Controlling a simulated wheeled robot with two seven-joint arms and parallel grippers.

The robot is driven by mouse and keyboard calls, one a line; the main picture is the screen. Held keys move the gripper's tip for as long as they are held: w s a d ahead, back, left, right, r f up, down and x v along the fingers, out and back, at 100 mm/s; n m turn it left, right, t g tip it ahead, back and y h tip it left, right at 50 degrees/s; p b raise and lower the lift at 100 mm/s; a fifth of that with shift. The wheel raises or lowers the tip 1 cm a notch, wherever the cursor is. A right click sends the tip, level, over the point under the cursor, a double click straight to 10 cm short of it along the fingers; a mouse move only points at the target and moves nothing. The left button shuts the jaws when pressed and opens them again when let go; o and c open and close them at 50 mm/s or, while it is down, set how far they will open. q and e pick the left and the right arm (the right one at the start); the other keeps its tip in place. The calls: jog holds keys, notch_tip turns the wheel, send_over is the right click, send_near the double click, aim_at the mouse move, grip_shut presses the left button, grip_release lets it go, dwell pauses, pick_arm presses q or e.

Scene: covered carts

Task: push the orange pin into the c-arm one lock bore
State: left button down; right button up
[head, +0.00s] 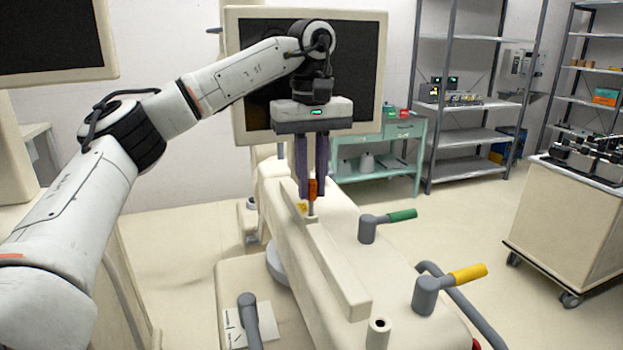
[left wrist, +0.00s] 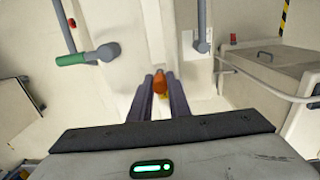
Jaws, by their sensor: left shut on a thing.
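My left gripper (head: 314,190) hangs pointing down over the cream c-arm body (head: 345,225) and is shut on the orange pin (head: 313,188). The pin's grey shank points down at the top of the body, beside a small yellow mark (head: 302,207). I cannot tell whether its tip is inside a bore, as the spot is small and partly hidden. In the left wrist view the orange head of the pin (left wrist: 160,84) shows between the fingertips. My right gripper is not in view.
A green-handled lever (head: 385,222) and a yellow-handled lever (head: 445,284) stick up at the right of the body. A grey lever (head: 248,315) is at the lower left. A monitor (head: 365,70) stands behind my arm. Shelves and a cart (head: 560,225) are farther right.

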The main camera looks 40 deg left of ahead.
aim_at(311, 200)
pick_arm(q)
jog(key=shift+f+b, duration=0.75)
jog(key=shift+f, duration=0.9)
jog(key=c, duration=1.6)
grip_release()
jog(key=shift+r, duration=0.1)
jog(key=shift+r, duration=0.35)
notch_tip(311, 200, up, 8)
jog(key=p, duration=0.2)
jog(key=shift+p, duration=0.35)
jog(key=shift+r, duration=0.7)
